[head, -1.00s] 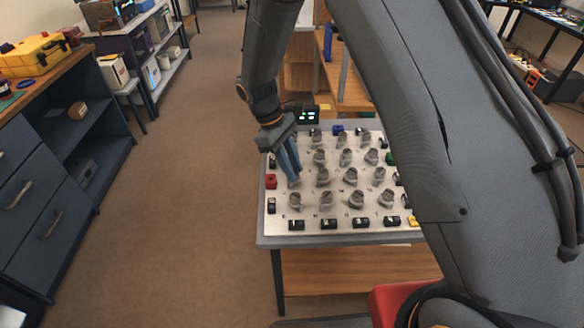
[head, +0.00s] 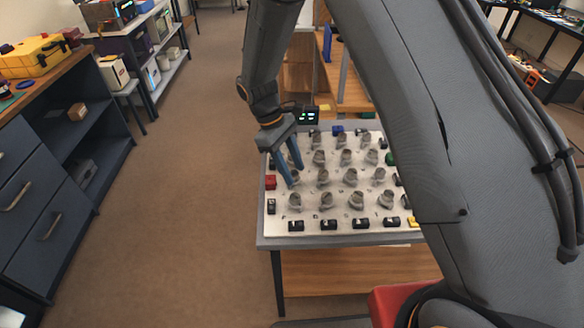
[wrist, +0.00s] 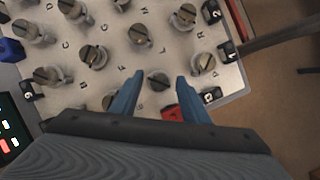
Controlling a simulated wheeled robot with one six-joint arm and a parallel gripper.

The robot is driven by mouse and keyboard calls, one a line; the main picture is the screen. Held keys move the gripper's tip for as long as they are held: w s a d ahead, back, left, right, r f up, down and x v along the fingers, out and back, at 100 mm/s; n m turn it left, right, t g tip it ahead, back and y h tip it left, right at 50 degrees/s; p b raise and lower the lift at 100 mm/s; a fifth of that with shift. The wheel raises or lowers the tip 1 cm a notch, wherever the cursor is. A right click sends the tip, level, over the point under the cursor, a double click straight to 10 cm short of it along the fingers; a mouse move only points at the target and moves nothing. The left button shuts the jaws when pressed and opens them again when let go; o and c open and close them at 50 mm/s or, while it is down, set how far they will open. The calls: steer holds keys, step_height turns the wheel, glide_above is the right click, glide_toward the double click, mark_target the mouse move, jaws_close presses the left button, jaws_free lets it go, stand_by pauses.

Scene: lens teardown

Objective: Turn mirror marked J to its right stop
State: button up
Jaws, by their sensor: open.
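The pale board (head: 284,215) carries several grey slotted mirror knobs with small letters beside them. I cannot read a J with certainty in either view. My gripper (head: 291,176) is over the board's left side, pointing down, with its blue fingers spread. In the wrist view, my gripper (wrist: 160,76) is open, and one slotted knob (wrist: 158,79) shows between the fingertips. The frames do not show whether the fingers touch it. The board's surface just below that knob is partly hidden by the fingers and palm.
A red block (head: 270,181) sits at the board's left edge; it also shows beside the right finger in the wrist view (wrist: 172,112). Black numbered blocks (head: 328,224) line the front edge. A small display (head: 308,116) stands behind. Other knobs crowd close around.

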steer(key=b+v, duration=0.2)
steer(key=v, duration=0.5)
steer(key=shift+r, duration=0.4)
steer(key=shift+a, duration=0.1)
steer(key=s+d+r+m+t+y, duration=0.2)
steer(key=s+d+m, duration=0.3)
steer(key=s+d, duration=0.3)
steer(key=s+d+r+m+t+y, duration=0.1)
steer(key=s+d+r+m, duration=0.1)
steer(key=s+d+m, duration=0.4)
steer(key=s+d, duration=0.3)
steer(key=shift+d+t+y, duration=0.25)
steer(key=shift+t+y, duration=0.15)
steer(key=shift+r, duration=0.15)
stand_by(0.6)
